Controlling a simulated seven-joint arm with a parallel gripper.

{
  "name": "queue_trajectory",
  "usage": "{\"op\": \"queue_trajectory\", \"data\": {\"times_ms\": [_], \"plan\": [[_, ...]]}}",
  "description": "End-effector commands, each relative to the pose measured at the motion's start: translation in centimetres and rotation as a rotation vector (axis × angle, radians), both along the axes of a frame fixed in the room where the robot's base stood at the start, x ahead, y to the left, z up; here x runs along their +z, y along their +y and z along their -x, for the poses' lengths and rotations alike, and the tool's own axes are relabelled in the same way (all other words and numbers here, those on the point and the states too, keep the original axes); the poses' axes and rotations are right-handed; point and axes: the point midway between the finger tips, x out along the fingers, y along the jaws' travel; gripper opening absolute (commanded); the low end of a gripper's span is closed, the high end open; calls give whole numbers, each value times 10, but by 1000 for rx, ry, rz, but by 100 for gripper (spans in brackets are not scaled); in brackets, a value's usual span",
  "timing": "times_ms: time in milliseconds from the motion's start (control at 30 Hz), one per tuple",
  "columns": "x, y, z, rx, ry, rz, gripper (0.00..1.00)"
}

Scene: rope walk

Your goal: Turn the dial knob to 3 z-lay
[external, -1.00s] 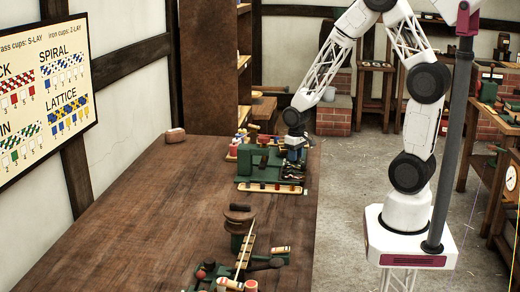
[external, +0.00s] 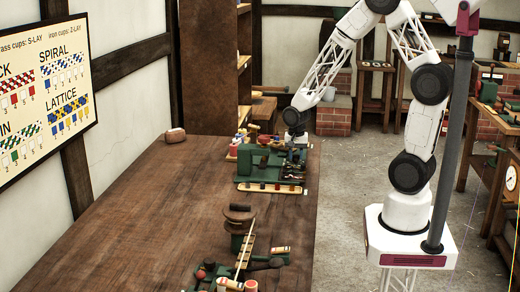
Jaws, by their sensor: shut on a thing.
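A green machine (external: 262,162) stands at the far right edge of the brown table, with a pale strip of coloured pegs along its front. My gripper (external: 297,141) is at the machine's back right corner, pointing down. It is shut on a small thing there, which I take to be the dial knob. The knob, its markings and my fingertips are too small and too hidden to make out, so I cannot read the dial's setting.
A second green device with a round wooden top (external: 239,212) stands at the table's near right. A brown block (external: 175,135) lies at the back left. The table's middle and left are clear. A wall chart (external: 50,85) hangs at left.

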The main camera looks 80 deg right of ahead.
Motion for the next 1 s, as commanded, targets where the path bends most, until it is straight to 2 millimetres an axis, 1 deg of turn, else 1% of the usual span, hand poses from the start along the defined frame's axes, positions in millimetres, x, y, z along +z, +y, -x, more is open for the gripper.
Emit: {"op": "queue_trajectory", "data": {"times_ms": [200,500,700,1000], "plan": [[1,-1,-1,-188,-2,2,10],[1,0,0,-358,-2,1,10],[1,0,0,-400,-1,1,10],[1,0,0,-406,-1,1,10]]}}
